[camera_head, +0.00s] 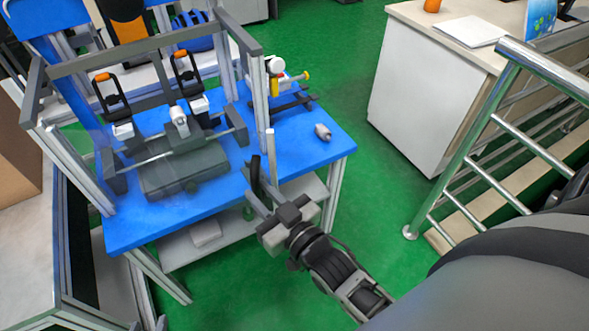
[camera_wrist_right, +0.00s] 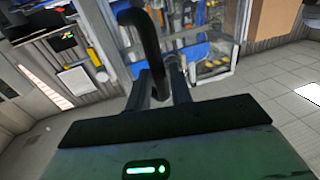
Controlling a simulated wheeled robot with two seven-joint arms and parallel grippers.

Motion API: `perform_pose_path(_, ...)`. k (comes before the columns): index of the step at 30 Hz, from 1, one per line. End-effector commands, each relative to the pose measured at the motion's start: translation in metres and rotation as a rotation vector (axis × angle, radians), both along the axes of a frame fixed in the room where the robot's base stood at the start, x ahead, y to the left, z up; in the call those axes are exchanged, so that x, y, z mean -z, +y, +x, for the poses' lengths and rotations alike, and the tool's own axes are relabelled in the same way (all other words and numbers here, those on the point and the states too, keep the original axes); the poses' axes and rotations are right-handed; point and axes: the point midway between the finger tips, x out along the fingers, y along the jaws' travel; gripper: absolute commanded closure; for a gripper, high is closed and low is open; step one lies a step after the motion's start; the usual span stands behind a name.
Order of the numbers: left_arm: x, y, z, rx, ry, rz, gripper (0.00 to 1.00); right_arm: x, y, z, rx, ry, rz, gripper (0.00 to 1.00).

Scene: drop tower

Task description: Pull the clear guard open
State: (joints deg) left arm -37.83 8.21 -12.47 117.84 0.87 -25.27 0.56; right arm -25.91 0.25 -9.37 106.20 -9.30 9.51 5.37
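The clear guard is hard to make out; its dark frame (camera_head: 150,45) stands over the drop tower on the blue table. A black curved handle (camera_head: 255,172) is at the table's near right side. My right gripper (camera_head: 262,190) is at this handle, its fingers pointing up and left toward the tower. In the right wrist view, the black handle (camera_wrist_right: 143,40) rises between the two fingers (camera_wrist_right: 162,85), which appear closed against both its sides. My left gripper is not in view.
The blue table (camera_head: 312,160) carries the dark grey tower base (camera_head: 185,175) and a small grey cylinder (camera_head: 323,132). A metal railing (camera_head: 480,140) and a white cabinet (camera_head: 415,90) stand at the right. Green floor (camera_head: 330,75) is clear between table and cabinet.

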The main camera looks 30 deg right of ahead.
Motion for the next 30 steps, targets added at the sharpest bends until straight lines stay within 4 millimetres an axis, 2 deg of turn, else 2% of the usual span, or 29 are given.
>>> perform_pose_path(9,0.004,-0.001,-0.001,0.000,0.000,-0.003,0.64,0.003,-0.013,-0.078,-0.001,0.006,0.001,0.79)
perform_pose_path(15,0.006,0.000,-0.002,0.003,0.002,-0.004,0.64,0.001,-0.020,-0.115,-0.002,0.004,-0.001,0.79)
perform_pose_path(21,0.007,0.000,-0.003,0.005,0.002,-0.005,0.64,0.000,-0.023,-0.132,-0.002,0.000,0.000,0.79)
perform_pose_path(30,0.006,0.000,-0.002,0.006,0.002,-0.005,0.64,0.000,-0.023,-0.134,-0.002,-0.002,0.000,0.79)
